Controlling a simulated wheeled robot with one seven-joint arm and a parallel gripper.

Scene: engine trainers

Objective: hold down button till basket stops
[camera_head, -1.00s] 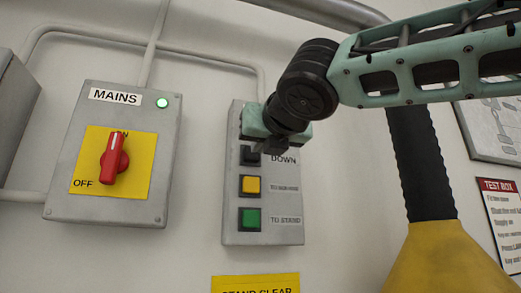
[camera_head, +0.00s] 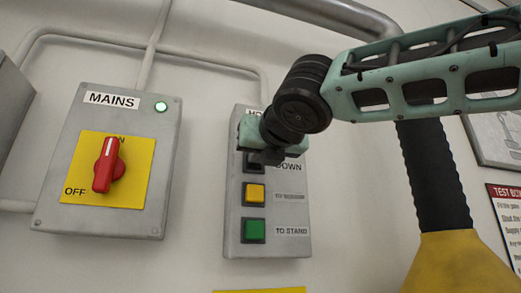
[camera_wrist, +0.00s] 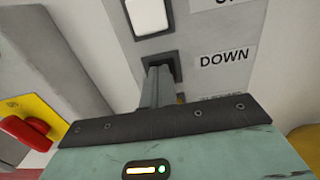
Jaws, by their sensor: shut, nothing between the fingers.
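A grey control box (camera_head: 267,248) on the wall carries a column of buttons. My gripper (camera_head: 264,158) is shut and empty in front of its upper part. In the wrist view the closed fingertips (camera_wrist: 158,80) are at the dark button beside the label DOWN (camera_wrist: 224,58) and cover most of it. I cannot tell whether they press it. A white button (camera_wrist: 148,16) sits above it in the wrist view. The yellow button (camera_head: 254,193) and the green TO STAND button (camera_head: 254,230) are below in the head view. No basket is in view.
A MAINS box (camera_head: 60,212) with a red rotary switch (camera_head: 107,166) and a lit green lamp (camera_head: 161,107) is to the left. A yellow piece with a black ribbed column (camera_head: 434,175) stands at right. Pipes run along the wall above.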

